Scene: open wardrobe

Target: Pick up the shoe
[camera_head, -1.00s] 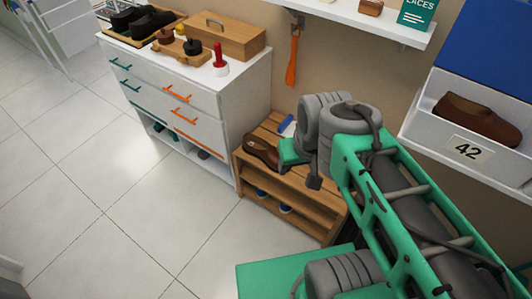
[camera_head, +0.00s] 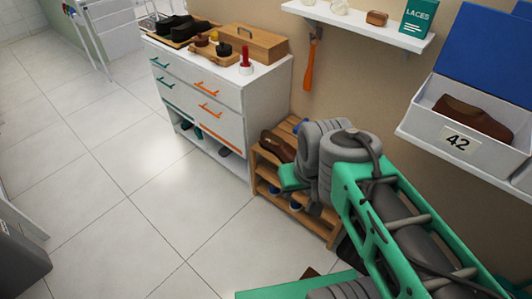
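A brown shoe (camera_head: 277,147) lies on top of the low wooden shoe bench (camera_head: 298,203), its near end partly hidden by my arm. A similar brown shoe (camera_head: 472,117) sits in an open white box (camera_head: 485,150) labelled 42 on the right. My green and grey arm covers the right part of the bench. Its folded joints are close to the bench shoe in the picture; I cannot tell the gap. My gripper's fingers do not show.
An orange shoehorn (camera_head: 309,65) hangs below a wall shelf (camera_head: 372,27). A grey bin (camera_head: 22,265) stands lower left. The tiled floor between is clear.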

